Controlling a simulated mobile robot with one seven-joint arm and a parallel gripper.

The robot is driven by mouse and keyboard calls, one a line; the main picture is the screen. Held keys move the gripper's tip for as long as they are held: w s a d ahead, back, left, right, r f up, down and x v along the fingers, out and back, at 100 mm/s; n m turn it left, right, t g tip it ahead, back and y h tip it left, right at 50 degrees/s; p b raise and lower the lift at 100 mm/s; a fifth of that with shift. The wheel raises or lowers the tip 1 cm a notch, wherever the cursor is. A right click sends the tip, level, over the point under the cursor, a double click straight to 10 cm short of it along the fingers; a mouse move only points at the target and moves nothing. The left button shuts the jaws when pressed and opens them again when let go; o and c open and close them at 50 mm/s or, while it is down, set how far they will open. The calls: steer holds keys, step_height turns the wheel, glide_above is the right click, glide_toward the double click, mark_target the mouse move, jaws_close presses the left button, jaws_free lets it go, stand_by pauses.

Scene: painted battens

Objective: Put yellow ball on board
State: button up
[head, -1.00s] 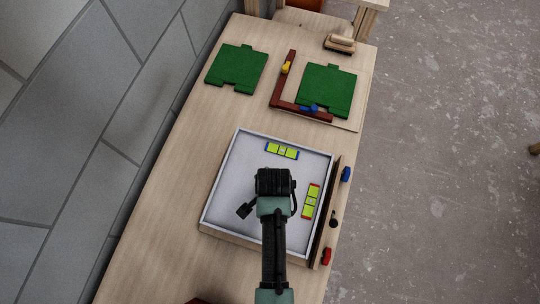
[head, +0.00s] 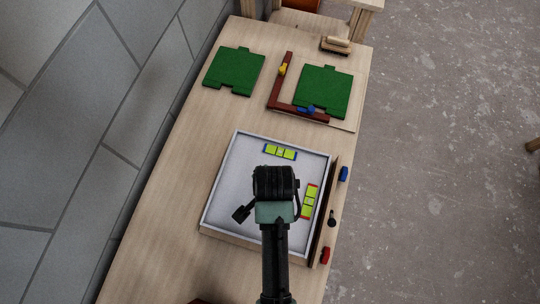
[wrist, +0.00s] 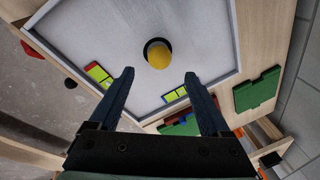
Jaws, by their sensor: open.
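The yellow ball (wrist: 159,55) is in the wrist view, on the light grey face of the framed board (wrist: 205,40). A dark round patch rims the ball; I cannot tell whether it is a hole or a shadow. The board also shows in the head view (head: 235,180), lying on the wooden table. My gripper (wrist: 158,78) is open, its two dark fingers apart with nothing between the tips. The ball appears beyond the tips, roughly centred between them. In the head view my gripper (head: 273,185) is over the board and hides the ball.
A blue-ended level (head: 280,152) and a red-ended level (head: 310,201) lie on the board. Green plates (head: 234,71) (head: 323,92) and a brown L-shaped batten (head: 275,88) lie farther back. Blue (head: 343,174) and red (head: 325,255) pieces sit along the board's right side. The table's left is clear.

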steer(key=w+r+n+t, duration=0.2)
steer(key=w+r+t, duration=0.35)
steer(key=r, duration=0.85)
steer(key=w+r+n+t, duration=0.2)
steer(key=w+r+t, duration=0.35)
steer(key=r, duration=0.95)
steer(key=w+r+n+t, duration=0.25)
steer(key=w+r, duration=0.55)
steer(key=r, duration=0.6)
steer(key=s+r+n+t, duration=0.1)
steer(key=s+r+t, duration=0.2)
steer(key=r, duration=0.7)
steer(key=s+r+n+t, duration=0.1)
steer(key=s+r+t, duration=0.3)
steer(key=r, duration=0.5)
steer(key=s+r+n+t, duration=0.2)
steer(key=s+r+t, duration=0.2)
steer(key=r, duration=0.6)
steer(key=shift+s+a+r, duration=0.15)
steer(key=shift+s+r, duration=0.2)
steer(key=shift+s, duration=0.7)
